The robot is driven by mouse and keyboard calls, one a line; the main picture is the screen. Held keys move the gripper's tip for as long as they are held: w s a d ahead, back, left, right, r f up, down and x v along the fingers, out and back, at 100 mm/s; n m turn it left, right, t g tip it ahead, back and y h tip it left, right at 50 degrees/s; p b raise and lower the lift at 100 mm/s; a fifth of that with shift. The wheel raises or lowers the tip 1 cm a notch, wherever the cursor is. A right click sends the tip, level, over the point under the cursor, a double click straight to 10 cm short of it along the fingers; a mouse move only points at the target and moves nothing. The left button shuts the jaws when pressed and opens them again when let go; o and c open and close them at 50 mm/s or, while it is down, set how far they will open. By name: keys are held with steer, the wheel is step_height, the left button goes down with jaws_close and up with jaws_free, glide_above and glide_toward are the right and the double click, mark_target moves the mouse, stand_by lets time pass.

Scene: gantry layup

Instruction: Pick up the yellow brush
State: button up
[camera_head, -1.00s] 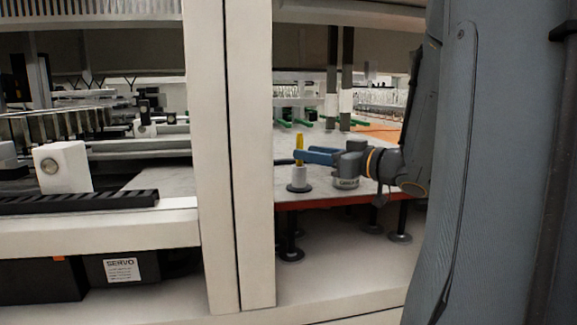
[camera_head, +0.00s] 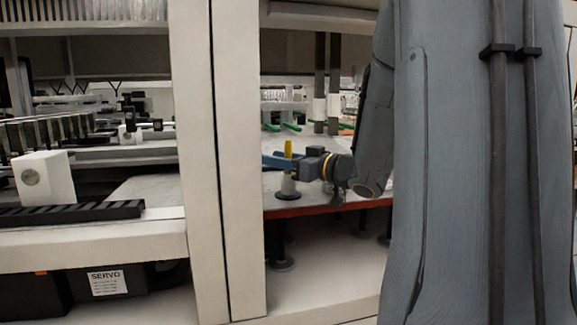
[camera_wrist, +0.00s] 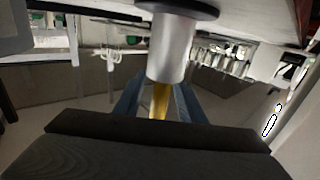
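The yellow brush (camera_head: 288,147) stands upright in a pale metal holder (camera_head: 289,185) with a dark round base, near the table's front edge. My gripper (camera_head: 272,160) reaches in from the right, its blue fingers level with the brush's lower part and extending past it to the left. The wrist view looks inverted: the silver holder (camera_wrist: 172,48) hangs from the top, and the yellow brush (camera_wrist: 160,101) shows below it between my fingers (camera_wrist: 158,96). Gaps show on both sides of the brush, so the fingers are open around it. Its far end is hidden behind the dark gripper body.
A white upright post (camera_head: 225,160) stands just left of the table (camera_head: 325,197), whose front edge is red. Green-footed fixtures (camera_head: 290,127) and dark columns stand farther back. A white block (camera_head: 44,178) and a black rail lie left of the post.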

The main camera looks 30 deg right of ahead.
jaws_close()
